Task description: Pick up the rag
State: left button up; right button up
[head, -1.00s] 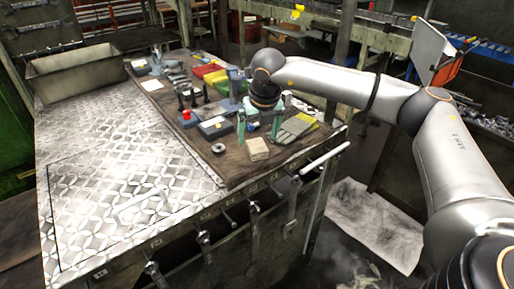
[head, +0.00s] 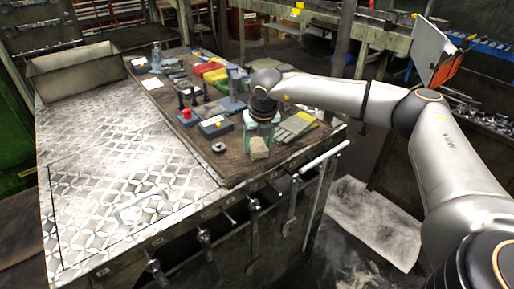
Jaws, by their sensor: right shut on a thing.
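The rag (head: 259,150) is a small beige folded cloth at the front part of the brown work mat on the bench. My right gripper (head: 260,140) reaches in from the right and points down over it, its pale green fingers on either side of the cloth. It is shut on the rag, which looks pinched narrower between the fingers. I cannot tell whether the rag is clear of the mat. My left gripper is not in view.
Grey and yellow gloves (head: 294,127) lie just right of the rag. A dark metal ring (head: 218,148) and a box with a red button (head: 188,118) are to its left. The patterned metal plate (head: 110,180) at left is mostly clear.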

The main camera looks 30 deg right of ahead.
aim_at(256, 142)
grip_shut()
jog(key=shift+r, duration=0.15)
jog(key=shift+r, duration=0.25)
notch_tip(256, 142, up, 2)
jog(key=shift+r, duration=0.1)
jog(key=s+r+b, duration=0.3)
jog(key=s+r, duration=0.7)
jog(key=s, duration=0.4)
jog(key=shift+a, duration=0.1)
